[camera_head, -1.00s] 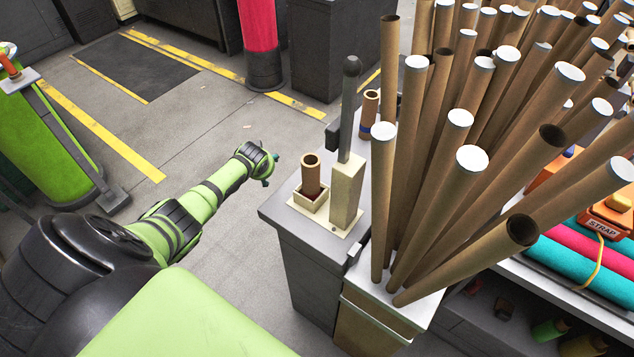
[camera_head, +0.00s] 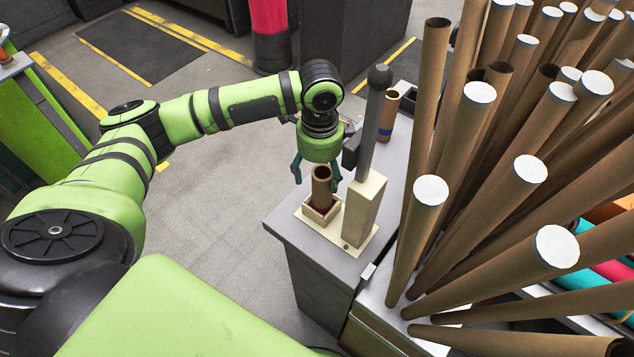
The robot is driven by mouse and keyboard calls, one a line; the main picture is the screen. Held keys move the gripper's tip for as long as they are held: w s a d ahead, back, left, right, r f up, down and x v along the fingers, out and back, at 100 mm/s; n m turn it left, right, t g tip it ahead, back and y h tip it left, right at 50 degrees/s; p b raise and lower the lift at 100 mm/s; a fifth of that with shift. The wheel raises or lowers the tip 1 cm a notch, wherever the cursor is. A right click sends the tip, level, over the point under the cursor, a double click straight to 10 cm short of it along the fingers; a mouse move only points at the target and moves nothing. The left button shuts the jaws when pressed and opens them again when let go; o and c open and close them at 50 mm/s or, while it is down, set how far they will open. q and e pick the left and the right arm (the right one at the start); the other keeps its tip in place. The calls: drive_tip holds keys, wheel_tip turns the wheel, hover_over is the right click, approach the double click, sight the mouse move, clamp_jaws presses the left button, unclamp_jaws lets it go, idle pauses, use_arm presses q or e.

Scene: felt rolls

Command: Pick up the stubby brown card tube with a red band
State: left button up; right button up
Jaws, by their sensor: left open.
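A short brown card tube (camera_head: 321,192) stands upright in a small pale wooden holder (camera_head: 311,215) on the corner of the grey cabinet. Its lower part is inside the holder, and I cannot make out a red band on it now. My left gripper (camera_head: 316,176) hangs down over this tube, open, with one finger on each side of the tube's top. I cannot tell whether the fingers touch it. A second short brown tube with a blue band (camera_head: 388,112) stands further back on the cabinet. My right gripper is not in view.
A pale block (camera_head: 363,208) with a tall grey lever (camera_head: 370,125) stands close beside the holder on its right. Many long card tubes (camera_head: 420,235) with mostly white ends lean out on the right. Floor left of the cabinet (camera_head: 300,240) is clear.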

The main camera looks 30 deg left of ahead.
use_arm(q)
drive_tip(key=shift+s+d+f+p, duration=0.45)
drive_tip(key=shift+s+f+p, duration=0.05)
drive_tip(key=shift+s, duration=0.1)
drive_tip(key=f, duration=0.2)
drive_tip(key=w+f+p, duration=0.1)
drive_tip(key=f, duration=0.1)
drive_tip(key=shift+a, duration=0.1)
drive_tip(key=shift+f, duration=0.3)
drive_tip(key=shift+s, duration=0.1)
drive_tip(key=shift+r, duration=0.1)
drive_tip(key=c, duration=0.3)
clamp_jaws()
drive_tip(key=shift+r, duration=0.2)
wheel_tip(320, 180, up, 15)
drive_tip(key=b, duration=0.3)
drive_tip(key=shift+r, duration=0.15)
wheel_tip(320, 180, up, 12)
hover_over(321, 190)
drive_tip(key=w+a, duration=0.1)
drive_tip(key=w, duration=0.1)
drive_tip(key=shift+r+p, duration=0.15)
drive_tip(key=shift+p, duration=0.25)
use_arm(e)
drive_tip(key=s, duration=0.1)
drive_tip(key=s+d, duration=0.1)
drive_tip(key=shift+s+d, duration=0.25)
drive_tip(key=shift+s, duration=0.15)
